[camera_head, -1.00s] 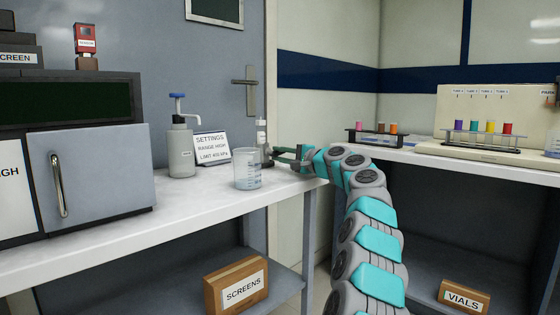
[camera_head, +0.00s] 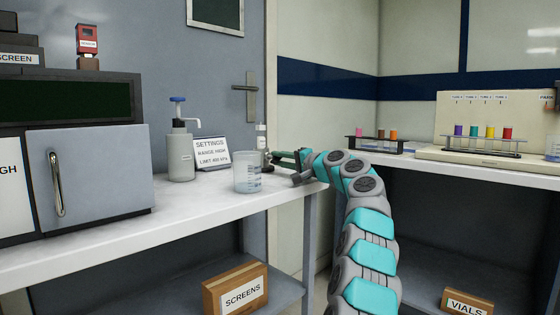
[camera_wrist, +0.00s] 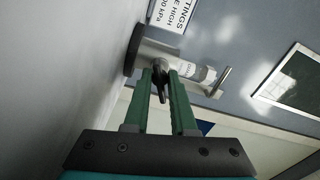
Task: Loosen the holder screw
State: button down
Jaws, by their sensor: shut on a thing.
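The holder (camera_wrist: 165,56) is a metal stand with a round black base, seen sideways in the wrist view. A white-labelled column (camera_wrist: 203,74) sits in it. The dark holder screw (camera_wrist: 160,78) is between the tips of my green-fingered gripper (camera_wrist: 161,74), which is shut on it. The fingers hide part of the screw. In the head view, my gripper (camera_head: 278,156) reaches from the right to the holder at the back right of the bench. The column's pale top (camera_head: 261,131) shows above it there.
A clear beaker (camera_head: 247,174) stands in front of the holder, close to my gripper. A settings sign (camera_head: 213,152) and a pump bottle (camera_head: 180,154) stand to the left. A vial rack (camera_head: 375,145) stands on the right counter.

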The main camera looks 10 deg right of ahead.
aim_at(280, 159)
jog(key=shift+a+f, duration=0.1)
jog(key=shift+f, duration=0.05)
jog(key=c, duration=0.7)
grip_release()
jog(key=shift+c, duration=0.2)
jog(key=shift+s, duration=0.1)
jog(key=shift+r+b+v, duration=0.2)
jog(key=shift+b+v, duration=0.25)
jog(key=shift+v, duration=1.45)
jog(key=shift+s+d+f, duration=0.1)
jog(key=shift+s+d, duration=0.35)
jog(key=shift+s, duration=0.1)
jog(key=shift+s+d, duration=0.3)
jog(key=shift+d, duration=0.05)
jog(key=shift+s+d, duration=0.3)
jog(key=shift+s, duration=0.1)
jog(key=shift+s+d, duration=0.1)
jog(key=shift+s, duration=0.15)
